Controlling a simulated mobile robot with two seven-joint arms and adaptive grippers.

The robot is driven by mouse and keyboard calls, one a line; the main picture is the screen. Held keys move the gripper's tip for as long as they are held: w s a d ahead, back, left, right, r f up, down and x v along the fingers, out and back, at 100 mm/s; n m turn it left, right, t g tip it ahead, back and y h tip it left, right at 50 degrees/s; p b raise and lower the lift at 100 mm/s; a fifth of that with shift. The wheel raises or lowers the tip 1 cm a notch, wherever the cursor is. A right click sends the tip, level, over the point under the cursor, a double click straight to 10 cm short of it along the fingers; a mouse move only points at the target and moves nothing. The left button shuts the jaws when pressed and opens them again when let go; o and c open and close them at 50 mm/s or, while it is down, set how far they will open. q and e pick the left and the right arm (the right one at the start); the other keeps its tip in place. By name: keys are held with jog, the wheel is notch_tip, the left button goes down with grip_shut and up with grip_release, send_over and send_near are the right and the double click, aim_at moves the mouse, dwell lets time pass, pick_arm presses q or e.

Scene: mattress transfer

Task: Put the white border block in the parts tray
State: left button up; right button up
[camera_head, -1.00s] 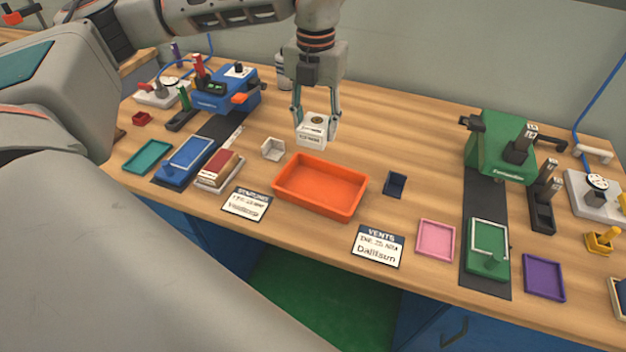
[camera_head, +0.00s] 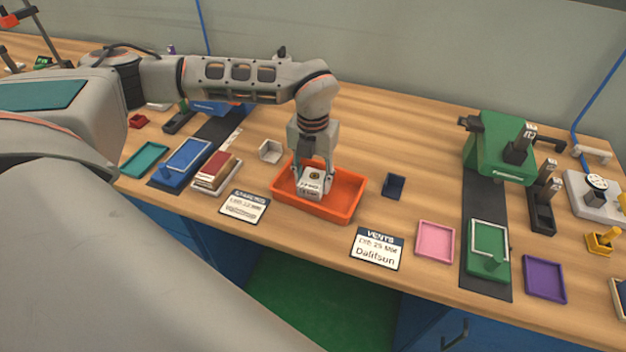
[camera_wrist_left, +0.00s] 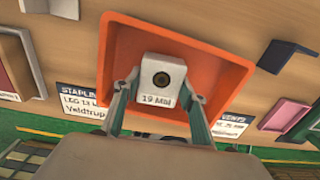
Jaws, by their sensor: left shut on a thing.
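The white border block (camera_head: 312,181) has a dark round spot on top and printed lettering on its side. My left gripper (camera_head: 314,178) is shut on it, with one finger on each side. The block is over or inside the orange parts tray (camera_head: 345,212), toward its left half; I cannot tell whether it touches the tray floor. In the left wrist view the block (camera_wrist_left: 163,75) sits between the fingers, with the orange tray (camera_wrist_left: 215,75) around it. My right gripper does not show.
A small white open box (camera_head: 270,151) stands left of the tray and a dark blue box (camera_head: 393,186) to its right. Label cards (camera_head: 244,206) and (camera_head: 377,248) lie along the front. A green machine (camera_head: 498,150) stands at the right. The wood behind the tray is clear.

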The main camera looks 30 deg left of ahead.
aim_at(313, 179)
pick_arm(q)
jog(key=shift+f, duration=0.25)
jog(key=shift+f, duration=0.2)
jog(key=o, duration=1.2)
jog(key=shift+c, duration=0.2)
notch_tip(313, 179, up, 12)
jog(key=shift+r, duration=0.2)
